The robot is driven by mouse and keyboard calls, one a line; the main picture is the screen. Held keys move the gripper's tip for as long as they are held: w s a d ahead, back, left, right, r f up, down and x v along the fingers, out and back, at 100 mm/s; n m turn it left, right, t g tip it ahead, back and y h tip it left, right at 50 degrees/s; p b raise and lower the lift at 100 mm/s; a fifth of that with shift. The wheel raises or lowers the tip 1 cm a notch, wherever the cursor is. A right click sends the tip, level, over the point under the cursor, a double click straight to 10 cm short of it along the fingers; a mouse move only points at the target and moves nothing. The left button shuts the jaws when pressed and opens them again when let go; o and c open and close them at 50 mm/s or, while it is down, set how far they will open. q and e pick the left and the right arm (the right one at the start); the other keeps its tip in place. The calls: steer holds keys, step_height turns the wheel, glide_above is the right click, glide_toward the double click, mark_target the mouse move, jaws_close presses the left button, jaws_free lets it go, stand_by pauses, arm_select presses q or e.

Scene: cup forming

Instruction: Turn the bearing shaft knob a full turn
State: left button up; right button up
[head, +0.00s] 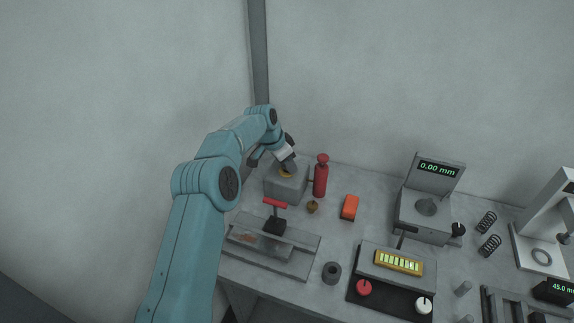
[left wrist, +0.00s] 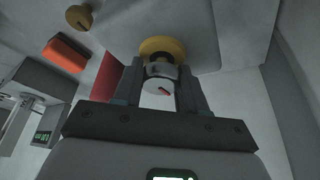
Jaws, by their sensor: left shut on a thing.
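The bearing shaft knob (left wrist: 159,87) shows in the left wrist view as a pale round end with a red mark, in front of a yellow ring (left wrist: 163,47). The ring also shows in the head view (head: 286,176) on top of a grey block (head: 282,190) at the back left of the bench. My left gripper (left wrist: 160,85) is shut on the knob, one finger on each side of it. In the head view the gripper (head: 288,165) reaches down onto the block and hides the knob. My right gripper is in neither view.
A red bottle (head: 321,177) stands right beside the block, with a small brass piece (head: 312,207) and an orange box (head: 349,207) near it. A red-handled fixture (head: 275,225) is in front. A gauge stand (head: 425,215) reading 0.00 mm is farther right.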

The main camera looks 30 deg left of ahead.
arm_select(q)
steer(key=n+y+b, duration=0.1)
steer(key=n, duration=0.1)
steer(key=shift+d+f+n+b, duration=0.1)
steer(key=shift+f+n+b, duration=0.05)
steer(key=shift+n+b, duration=0.2)
steer(key=n+y+b, duration=0.1)
steer(key=n, duration=0.2)
steer(key=shift+n, duration=0.25)
steer(key=n+y+b, duration=0.1)
steer(key=n, duration=0.2)
steer(key=shift+n+y, duration=0.3)
steer(key=shift+y, duration=0.1)
steer(key=n, duration=0.2)
steer(key=shift+n+g+y+b, duration=0.3)
steer(key=shift+n+y, duration=0.1)
steer(key=shift+r+n+g+y+p, duration=0.2)
steer(key=shift+n+g+y+p, duration=0.15)
steer(key=shift+n, duration=0.55)
steer(key=shift+r+n+g+p, duration=0.1)
steer(key=shift+n+g+p, duration=0.15)
steer(key=shift+n+p, duration=0.5)
steer(key=n+g+p, duration=0.1)
steer(key=n+p, duration=0.2)
steer(key=shift+y, duration=0.35)
steer(key=shift+n+g+p, duration=0.3)
steer(key=shift+n+p, duration=0.55)
steer(key=shift+p, duration=0.1)
steer(key=shift+f, duration=0.2)
